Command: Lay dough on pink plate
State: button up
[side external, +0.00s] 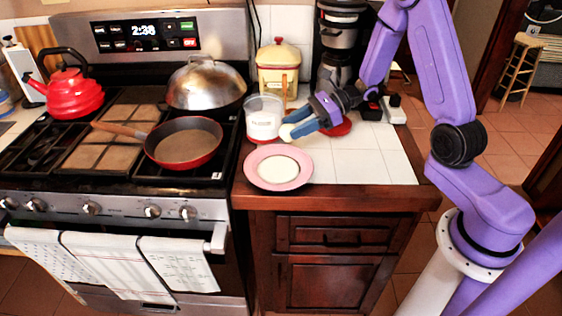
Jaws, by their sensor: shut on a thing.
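The pink plate (252,171) lies on the white tiled counter near its front left corner. It has a wide pink rim and a cream-coloured round centre; I cannot tell if that centre is part of the plate or something lying on it. My gripper (293,128), with blue fingers, is behind the plate and a little to its right, at the white canister. It is shut on a small pale round piece (286,132), which looks like the dough. The fingers partly hide this piece. It is apart from the plate.
A white canister (264,118) stands just left of my gripper, with a yellow canister (279,70) behind. A red round item (340,128) lies under my wrist. The coffee maker (340,40) is at the back. A red pan (184,148) sits on the stove. Tiles right of the plate are clear.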

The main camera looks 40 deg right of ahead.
aim_at(286, 168)
jog(key=a, duration=0.2)
jog(key=f, duration=0.1)
jog(key=shift+w+a+n+g+y, duration=0.3)
jog(key=shift+a, duration=0.1)
jog(key=f, duration=0.3)
jog(key=shift+a+f, duration=0.2)
jog(key=shift+f, duration=2.2)
jog(key=shift+f, duration=0.15)
jog(key=o, duration=1)
